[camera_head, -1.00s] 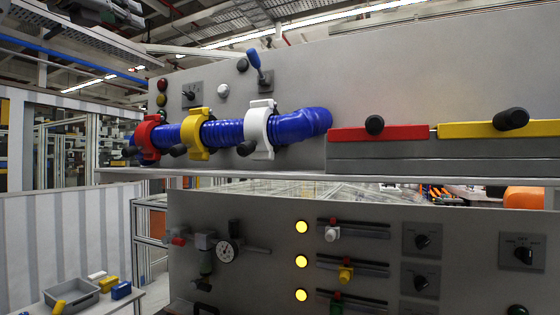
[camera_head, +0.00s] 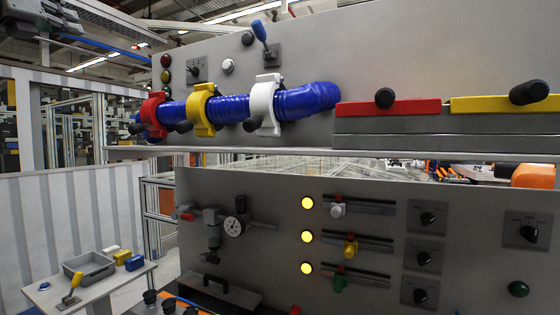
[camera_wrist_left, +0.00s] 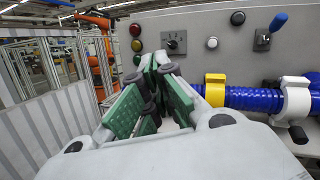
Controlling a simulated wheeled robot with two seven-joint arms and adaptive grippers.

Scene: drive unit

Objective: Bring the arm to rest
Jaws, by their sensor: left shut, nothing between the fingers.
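My left gripper (camera_wrist_left: 160,62) shows in the left wrist view. Its green-padded fingers come together at the tips, shut with nothing between them. It is raised in free air in front of the upper grey panel (camera_wrist_left: 225,25), to the left of the blue corrugated hose (camera_wrist_left: 255,98). In the head view only a grey part at the top left corner may belong to my left arm; the fingers cannot be made out there. My right gripper is in neither view.
The blue hose (camera_head: 235,108) sits on the panel shelf in red (camera_head: 153,115), yellow (camera_head: 201,108) and white (camera_head: 267,105) clamps. Below is a lower panel (camera_head: 420,190) with lit yellow lamps and knobs. A small table (camera_head: 45,292) with a grey tray (camera_head: 88,266) stands at lower left.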

